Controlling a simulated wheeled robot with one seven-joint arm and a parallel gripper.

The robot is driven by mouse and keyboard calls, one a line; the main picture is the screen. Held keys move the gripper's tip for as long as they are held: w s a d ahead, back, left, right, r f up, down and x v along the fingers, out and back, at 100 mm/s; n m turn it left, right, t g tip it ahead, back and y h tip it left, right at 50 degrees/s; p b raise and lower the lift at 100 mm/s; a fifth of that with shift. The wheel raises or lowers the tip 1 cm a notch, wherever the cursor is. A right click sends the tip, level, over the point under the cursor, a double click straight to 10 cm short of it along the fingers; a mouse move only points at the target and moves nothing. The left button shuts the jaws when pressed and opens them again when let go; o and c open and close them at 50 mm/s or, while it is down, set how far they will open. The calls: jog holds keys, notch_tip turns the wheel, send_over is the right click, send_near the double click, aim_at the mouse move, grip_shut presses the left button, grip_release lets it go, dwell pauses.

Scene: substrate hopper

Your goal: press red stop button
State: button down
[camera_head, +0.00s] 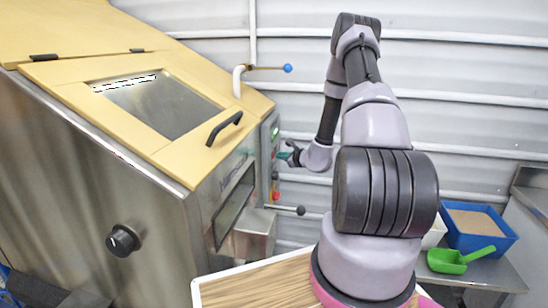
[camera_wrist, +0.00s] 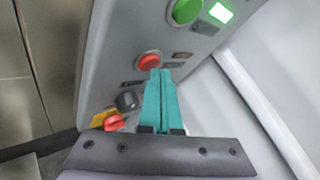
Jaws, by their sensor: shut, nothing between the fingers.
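In the wrist view, a round red button (camera_wrist: 148,60) sits on the grey control panel (camera_wrist: 105,60), below a round green button (camera_wrist: 186,11). A second red knob on a yellow plate (camera_wrist: 112,123) is lower left, beside a black selector knob (camera_wrist: 127,101). My gripper (camera_wrist: 160,73) has its teal fingers shut together and empty. Their tips overlap the lower right edge of the round red button; I cannot tell whether they touch it. In the head view, my gripper (camera_head: 284,155) is close to the panel (camera_head: 267,150) on the machine's right side.
The steel hopper machine (camera_head: 110,185) with a yellow lid (camera_head: 110,90) fills the left. A black-knobbed lever (camera_head: 299,210) and a blue-tipped valve handle (camera_head: 287,68) stick out near the panel. A blue bin (camera_head: 480,243) and green scoop (camera_head: 446,262) are at right.

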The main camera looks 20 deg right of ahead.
jog(key=shift+w+a, duration=0.25)
jog(key=shift+a, duration=0.1)
dwell(0.6)
jog(key=shift+d, duration=0.1)
jog(key=shift+s+d, duration=0.5)
jog(key=shift+d, duration=0.1)
jog(key=shift+s+d, duration=0.7)
jog(key=shift+d, duration=0.35)
jog(key=shift+s+d, duration=0.7)
jog(key=shift+d, duration=0.3)
jog(key=shift+s, duration=0.1)
